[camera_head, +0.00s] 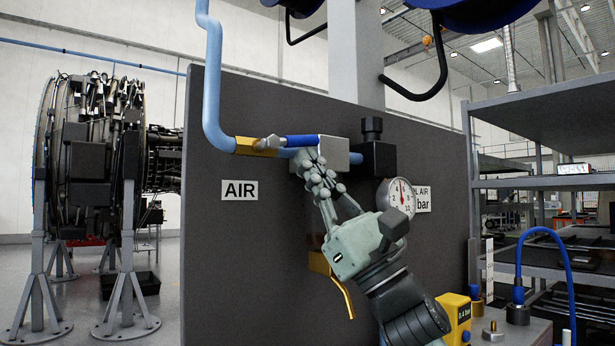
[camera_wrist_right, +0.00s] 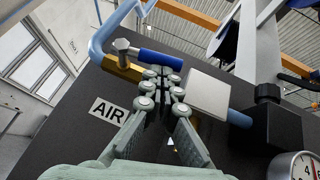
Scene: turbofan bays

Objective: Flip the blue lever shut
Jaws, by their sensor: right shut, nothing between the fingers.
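The blue lever (camera_head: 301,140) sits on a brass valve body (camera_head: 247,147), with a silver pivot at its left end. It lies level, along the line of the light blue pipe (camera_head: 212,90). In the right wrist view the lever (camera_wrist_right: 162,60) lies just past my fingertips. My right gripper (camera_head: 310,163) is shut and empty, with its fingertips just below the lever's right end; I cannot tell whether they touch it. The right wrist view shows the closed fingers (camera_wrist_right: 160,76) too. My left gripper is not in view.
A pale grey block (camera_head: 336,151) sits right of the lever, close to my fingers. A dark regulator (camera_head: 373,150) and a pressure gauge (camera_head: 401,197) stand further right on the dark panel (camera_head: 230,260). A yellow bent lever (camera_head: 338,285) hangs below my gripper. An AIR label (camera_head: 239,190) is left.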

